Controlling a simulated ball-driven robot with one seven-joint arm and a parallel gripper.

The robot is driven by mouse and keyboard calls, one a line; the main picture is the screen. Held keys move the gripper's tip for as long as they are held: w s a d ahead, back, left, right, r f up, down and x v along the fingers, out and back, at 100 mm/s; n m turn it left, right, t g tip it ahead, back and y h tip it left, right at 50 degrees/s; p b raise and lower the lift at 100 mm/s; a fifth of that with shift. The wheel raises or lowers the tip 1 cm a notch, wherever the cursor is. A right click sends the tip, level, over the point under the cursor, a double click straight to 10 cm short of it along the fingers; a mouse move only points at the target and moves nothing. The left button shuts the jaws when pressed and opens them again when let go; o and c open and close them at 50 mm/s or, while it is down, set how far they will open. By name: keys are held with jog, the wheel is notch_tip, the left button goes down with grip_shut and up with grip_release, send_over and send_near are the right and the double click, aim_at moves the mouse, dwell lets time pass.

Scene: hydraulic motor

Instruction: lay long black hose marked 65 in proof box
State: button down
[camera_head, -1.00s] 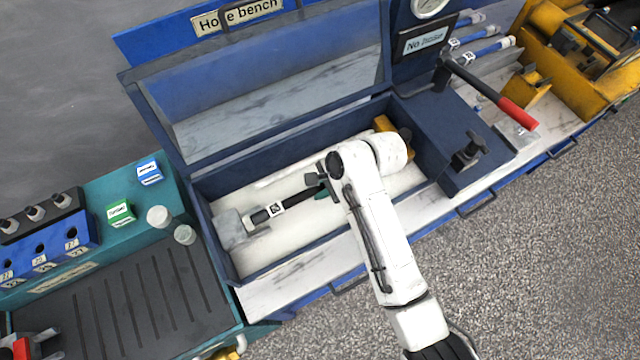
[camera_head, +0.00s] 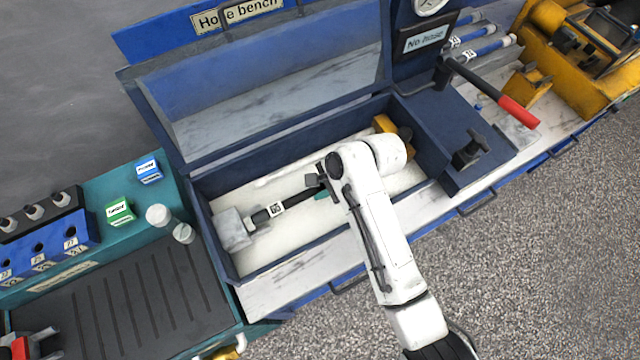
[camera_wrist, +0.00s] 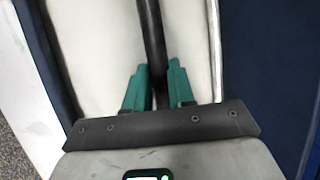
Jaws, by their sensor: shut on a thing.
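The black hose marked 65 (camera_head: 295,199) lies lengthwise inside the open blue proof box (camera_head: 300,255). Whether the end is seated in the block I cannot tell. My gripper (camera_head: 323,188) is down in the box, shut on the hose. In the wrist view the dark hose (camera_wrist: 151,35) runs between the green fingers of my gripper (camera_wrist: 158,85). The hose's right end is hidden behind my arm.
The box lid (camera_head: 270,90) stands open at the back. A yellow fitting (camera_head: 384,124) sits at the box's right end. A red-handled lever (camera_head: 517,111) and black clamp knob (camera_head: 468,150) are to the right. A teal bench (camera_head: 200,320) stands left.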

jog(key=c, duration=0.9)
grip_release()
jog(key=shift+s+f, duration=0.1)
jog(key=shift+f, duration=0.05)
jog(key=shift+s+d+f, duration=0.1)
jog(key=v, duration=1.1)
jog(key=shift+w+r, duration=0.25)
jog(key=shift+w, duration=0.05)
jog(key=s+d+f+n+h, duration=0.2)
jog(key=s+d+n, duration=0.1)
jog(key=s+d, duration=0.5)
jog(key=s+d+f+n+h, duration=0.2)
jog(key=s+d+f+n, duration=0.1)
jog(key=s+d, duration=0.5)
jog(key=s+d+f+n+h, duration=0.2)
jog(key=s+d+n, duration=0.1)
jog(key=s+d, duration=0.6)
jog(key=shift+s+f+n, duration=0.1)
jog(key=shift+f+n, duration=0.15)
jog(key=shift+n, duration=0.05)
